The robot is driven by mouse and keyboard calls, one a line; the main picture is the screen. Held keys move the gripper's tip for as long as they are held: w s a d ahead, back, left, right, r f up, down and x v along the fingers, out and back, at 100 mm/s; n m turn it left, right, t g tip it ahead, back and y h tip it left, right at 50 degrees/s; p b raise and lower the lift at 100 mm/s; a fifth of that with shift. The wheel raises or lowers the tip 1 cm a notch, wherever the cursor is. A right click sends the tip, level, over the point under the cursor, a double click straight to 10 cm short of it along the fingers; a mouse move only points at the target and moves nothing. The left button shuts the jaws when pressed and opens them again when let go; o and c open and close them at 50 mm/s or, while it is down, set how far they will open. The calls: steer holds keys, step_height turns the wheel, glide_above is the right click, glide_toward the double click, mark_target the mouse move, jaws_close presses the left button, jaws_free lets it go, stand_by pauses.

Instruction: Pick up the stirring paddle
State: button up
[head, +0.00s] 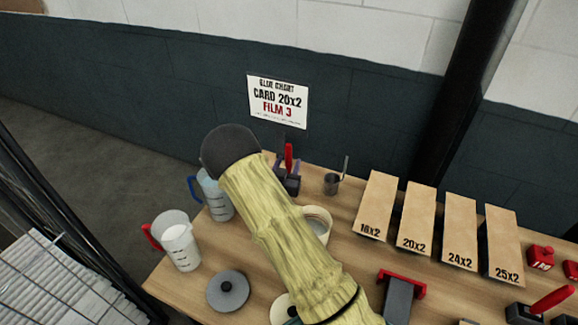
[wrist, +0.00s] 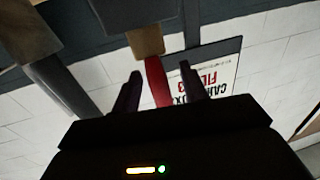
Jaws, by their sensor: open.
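The stirring paddle appears to be the upright red handle (head: 289,155) near the back edge of the table, below the wall sign. In the wrist view its red handle (wrist: 157,82) stands between my two dark purple fingers, with a tan part (wrist: 146,42) above it in that upside-down picture. My gripper (head: 288,166) is open around the handle, a finger on each side; it also shows in the wrist view (wrist: 160,88). Gaps show on both sides of the handle there. The lower part of the paddle is hidden by my gripper in the head view.
A metal cup with a thin handle (head: 332,184) stands close to the right. A blue-handled pitcher (head: 218,205) and a red-handled one (head: 182,245) stand left. A pale pot (head: 318,222) sits partly behind my arm. Labelled cartons (head: 411,218) stand right; a grey lid (head: 228,290) lies in front.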

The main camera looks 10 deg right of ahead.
mark_target(288, 144)
steer(key=shift+w+d, duration=0.1)
steer(key=shift+d, duration=0.05)
jaws_close()
step_height(288, 144, up, 10)
steer(key=shift+f+b, duration=0.1)
steer(key=shift+b, duration=0.6)
steer(key=shift+w, duration=0.15)
